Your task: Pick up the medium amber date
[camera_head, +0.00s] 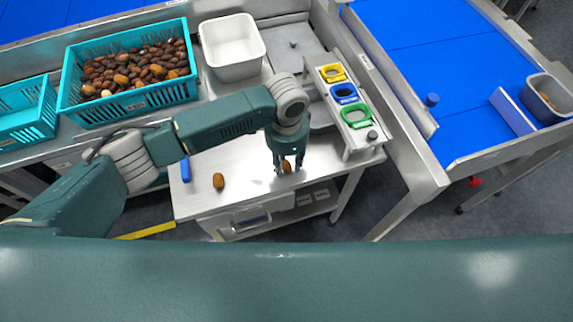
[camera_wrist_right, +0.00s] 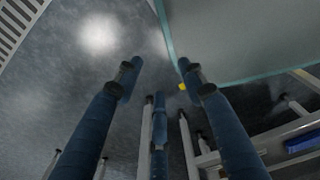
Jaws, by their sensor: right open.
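Two amber-brown dates are on the steel table (camera_head: 240,160). One date (camera_head: 286,167) is between the fingers of my left gripper (camera_head: 287,169), which points down at the table. Whether the fingers touch this date is too small to tell. The other date (camera_head: 218,181) lies apart to the left, on bare steel. I cannot tell by size which one is the medium date. My right gripper (camera_wrist_right: 160,86) is open and empty over the grey floor in the right wrist view. It does not show in the head view.
A teal crate (camera_head: 128,110) of dates stands at the back left, next to a white bin (camera_head: 231,46). A rack with yellow, blue and green rings (camera_head: 357,115) stands right of my left gripper. A blue conveyor (camera_head: 440,60) is further right. The table's front left is mostly clear.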

